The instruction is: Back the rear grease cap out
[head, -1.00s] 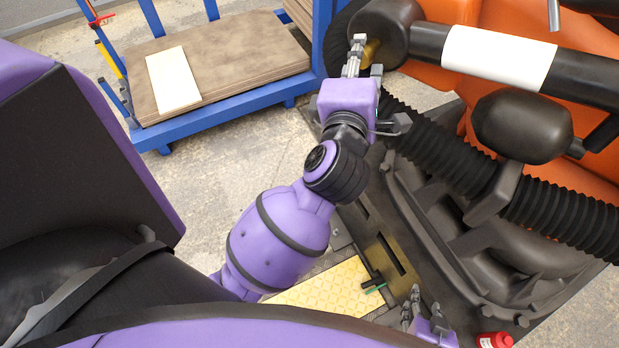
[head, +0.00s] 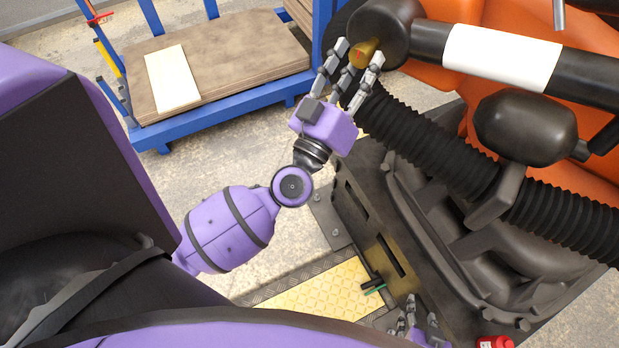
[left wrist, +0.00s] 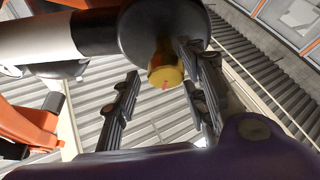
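The grease cap (head: 366,50) is a small brass-coloured cylinder with a red mark, at the end of a black round housing (head: 388,28). In the left wrist view the cap (left wrist: 165,74) is ahead of the palm, its end facing the camera. My left gripper (head: 359,52) has its fingers spread, with the cap in the gap between them. In the left wrist view one finger is left of the cap with clear space; the others are close to its right side. I cannot tell whether they touch it. My right gripper (head: 420,316) is at the bottom edge, partly cut off, fingers apart.
A black ribbed hose (head: 430,140) runs close to the right of my left gripper. A blue cart (head: 215,105) with brown boards and a white panel stands at the upper left. A red container (head: 494,342) is at the bottom edge. Orange machinery (head: 480,80) lies behind.

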